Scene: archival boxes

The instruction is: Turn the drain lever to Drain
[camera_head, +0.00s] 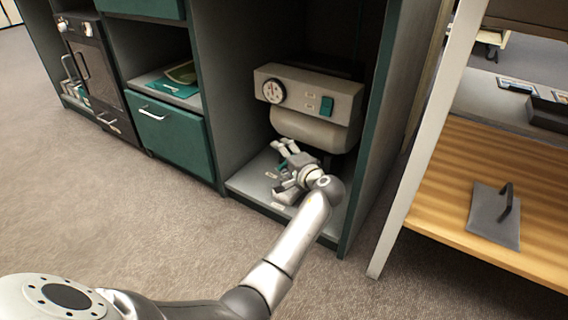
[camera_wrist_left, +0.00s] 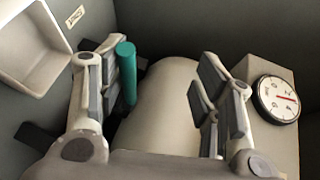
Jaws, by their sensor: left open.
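The drain lever, a teal rod, shows in the left wrist view (camera_wrist_left: 127,72) and as a small teal piece among my fingers in the head view. My left gripper (camera_head: 280,166) is open, low in the cabinet bay in front of the tank (camera_head: 310,130). In the left wrist view the lever stands between the fingers of my gripper (camera_wrist_left: 160,72), close beside the left finger; I cannot tell whether they touch. The far end of the lever and its pivot are hidden. My right gripper is not in view.
Above the tank is a grey unit with a round gauge (camera_head: 273,91) and a teal switch (camera_head: 326,106). The bay has side walls (camera_head: 366,130) close to my arm. A teal drawer (camera_head: 172,138) is to the left; a wooden shelf (camera_head: 450,215) is to the right.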

